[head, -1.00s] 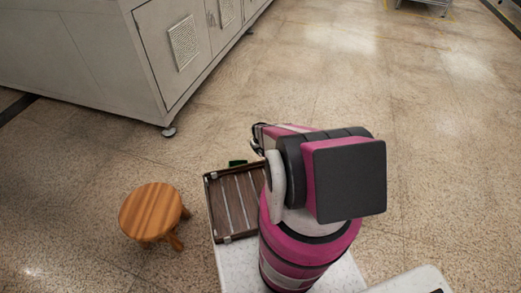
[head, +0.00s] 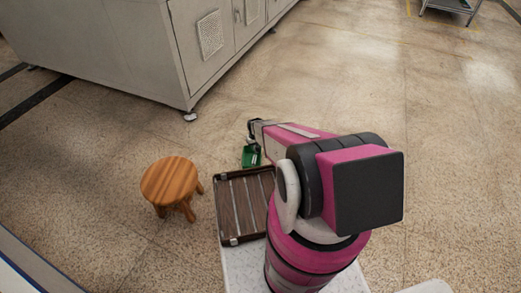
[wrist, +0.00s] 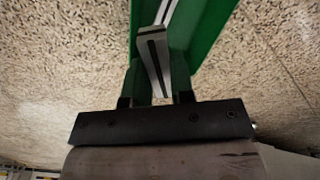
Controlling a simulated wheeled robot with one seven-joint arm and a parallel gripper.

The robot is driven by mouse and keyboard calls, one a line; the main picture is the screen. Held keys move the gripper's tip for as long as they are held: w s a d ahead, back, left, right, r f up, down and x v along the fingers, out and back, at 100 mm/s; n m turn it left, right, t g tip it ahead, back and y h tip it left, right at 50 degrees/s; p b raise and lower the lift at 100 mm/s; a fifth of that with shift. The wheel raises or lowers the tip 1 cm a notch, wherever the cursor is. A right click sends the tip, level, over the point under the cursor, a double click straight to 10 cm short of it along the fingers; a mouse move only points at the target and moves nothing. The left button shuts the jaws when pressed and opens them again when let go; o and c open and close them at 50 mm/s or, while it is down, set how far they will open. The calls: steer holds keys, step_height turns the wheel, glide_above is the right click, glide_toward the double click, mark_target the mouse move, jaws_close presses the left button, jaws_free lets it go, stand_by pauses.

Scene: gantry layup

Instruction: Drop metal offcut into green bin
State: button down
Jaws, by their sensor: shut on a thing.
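The green bin (head: 249,160) is on the floor just beyond the brown tray in the head view. Its green walls (wrist: 206,28) fill the upper middle of the wrist view. My gripper (head: 253,147) is over the bin's far part in the head view. In the wrist view my gripper (wrist: 157,92) is shut on the metal offcut (wrist: 152,58), a narrow grey bar with a dark groove, which points toward the bin. Another pale metal strip (wrist: 166,12) shows behind the offcut against the green. Whether the offcut touches the bin cannot be told.
A brown slatted tray (head: 228,236) with pale metal strips lies on a white surface (head: 238,267) beside my arm. A round wooden stool (head: 171,180) stands at left. A large grey cabinet (head: 130,42) stands behind.

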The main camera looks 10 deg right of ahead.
steer(key=shift+a+f, duration=0.2)
steer(key=shift+f, duration=0.05)
steer(key=shift+s+f, duration=0.1)
steer(key=shift+f, duration=2.65)
steer(key=c, duration=0.9)
jaws_free()
steer(key=shift+r, duration=0.15)
step_height(320, 180, up, 11)
steer(key=shift+f, duration=0.2)
